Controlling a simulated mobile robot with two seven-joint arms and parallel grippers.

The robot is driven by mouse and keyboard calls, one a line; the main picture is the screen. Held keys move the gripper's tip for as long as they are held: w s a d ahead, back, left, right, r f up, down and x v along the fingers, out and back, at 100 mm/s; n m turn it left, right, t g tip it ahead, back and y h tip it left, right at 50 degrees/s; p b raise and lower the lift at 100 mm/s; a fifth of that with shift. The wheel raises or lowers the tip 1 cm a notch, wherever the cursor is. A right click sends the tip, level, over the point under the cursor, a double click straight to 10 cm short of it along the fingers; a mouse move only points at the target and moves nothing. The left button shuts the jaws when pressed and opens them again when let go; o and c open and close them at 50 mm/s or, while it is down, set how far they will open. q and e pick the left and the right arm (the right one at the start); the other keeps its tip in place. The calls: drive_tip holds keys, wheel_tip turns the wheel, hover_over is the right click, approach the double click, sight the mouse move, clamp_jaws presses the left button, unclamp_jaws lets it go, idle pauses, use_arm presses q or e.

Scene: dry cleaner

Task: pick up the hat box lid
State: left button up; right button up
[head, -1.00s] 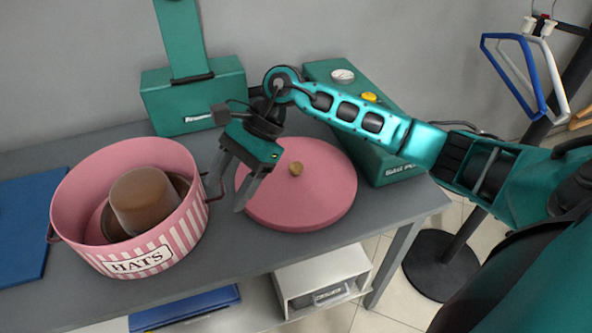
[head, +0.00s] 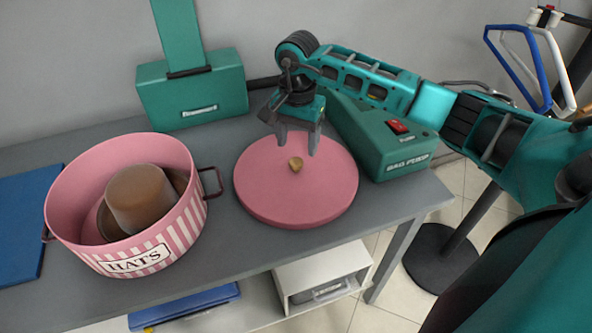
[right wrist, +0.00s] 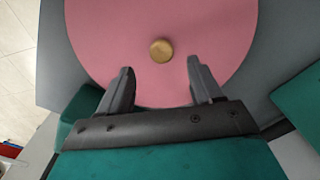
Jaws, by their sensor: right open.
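The hat box lid (head: 290,198) is a round pink disc with a small golden knob (head: 295,164) at its middle, lying flat on the grey table. It also fills the upper part of the right wrist view (right wrist: 110,35), with the knob (right wrist: 161,50) just beyond the fingertips and between their lines. My right gripper (head: 297,148) is open and empty above the far part of the lid, fingers pointing down; its fingers show in the right wrist view (right wrist: 160,75). The pink striped hat box (head: 170,235), labelled HATS, stands open to the left. My left gripper is not in view.
A brown hat (head: 140,200) sits inside the box. A green bag-pump machine (head: 385,145) stands behind and right of the lid, and another green machine (head: 190,95) stands at the back. A blue board (head: 22,220) lies at the left. The table's front edge is close to the lid.

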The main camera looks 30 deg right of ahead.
sight(296, 161)
wheel_tip(296, 161, down, 5)
drive_tip(key=shift+a, duration=0.15)
drive_tip(key=shift+c, duration=0.4)
drive_tip(key=c, duration=1.1)
